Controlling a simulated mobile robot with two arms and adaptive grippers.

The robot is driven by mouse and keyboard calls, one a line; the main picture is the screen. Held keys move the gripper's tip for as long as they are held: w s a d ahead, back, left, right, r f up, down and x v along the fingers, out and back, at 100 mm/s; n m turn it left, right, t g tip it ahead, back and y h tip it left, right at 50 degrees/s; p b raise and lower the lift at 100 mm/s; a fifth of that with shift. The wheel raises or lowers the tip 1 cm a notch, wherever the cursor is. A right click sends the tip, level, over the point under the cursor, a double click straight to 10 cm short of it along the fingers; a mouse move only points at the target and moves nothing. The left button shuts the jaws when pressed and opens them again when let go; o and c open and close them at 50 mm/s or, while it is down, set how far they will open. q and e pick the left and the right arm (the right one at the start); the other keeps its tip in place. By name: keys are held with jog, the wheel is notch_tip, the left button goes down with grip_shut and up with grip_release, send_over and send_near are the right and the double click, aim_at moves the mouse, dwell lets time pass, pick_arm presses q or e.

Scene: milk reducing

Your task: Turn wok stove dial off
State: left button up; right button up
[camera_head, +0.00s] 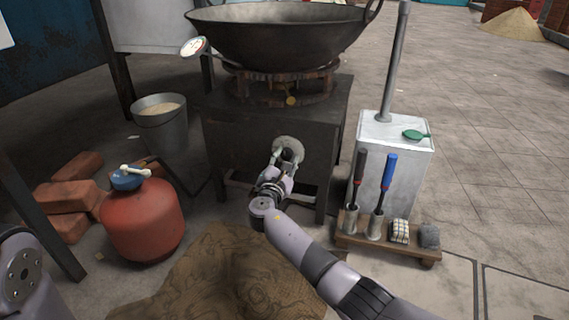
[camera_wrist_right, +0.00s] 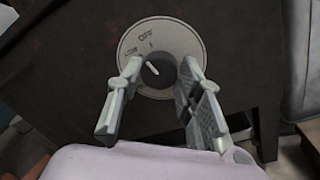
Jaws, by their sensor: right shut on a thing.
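The wok stove (camera_head: 240,140) is a dark metal box with a burner on top, and a large black wok (camera_head: 280,35) sits over it. The stove dial (camera_wrist_right: 158,72) is a dark round knob with a white mark on a pale round plate (camera_wrist_right: 185,38). The mark points up and to the left in the right wrist view, near small lettering that looks like "LOW" and "OFF". My right gripper (camera_wrist_right: 158,76) has one finger on each side of the knob and is shut on it. In the head view, the right gripper (camera_head: 284,160) covers the dial. My left gripper is out of view.
A red gas cylinder (camera_head: 143,220), bricks (camera_head: 65,210) and a metal bucket (camera_head: 162,125) stand left of the stove. A white canister (camera_head: 400,150) and a wooden tool rack (camera_head: 385,247) stand right. The paved floor further right is clear.

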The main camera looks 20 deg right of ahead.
jog(key=shift+f+m+b, duration=0.1)
jog(key=shift+m+b, duration=0.6)
jog(key=shift+m, duration=0.9)
jog(key=o, duration=1.2)
jog(key=shift+d, duration=0.1)
jog(key=shift+c, duration=0.2)
jog(key=v, duration=0.7)
jog(key=shift+s+a, duration=0.2)
jog(key=shift+a, duration=0.05)
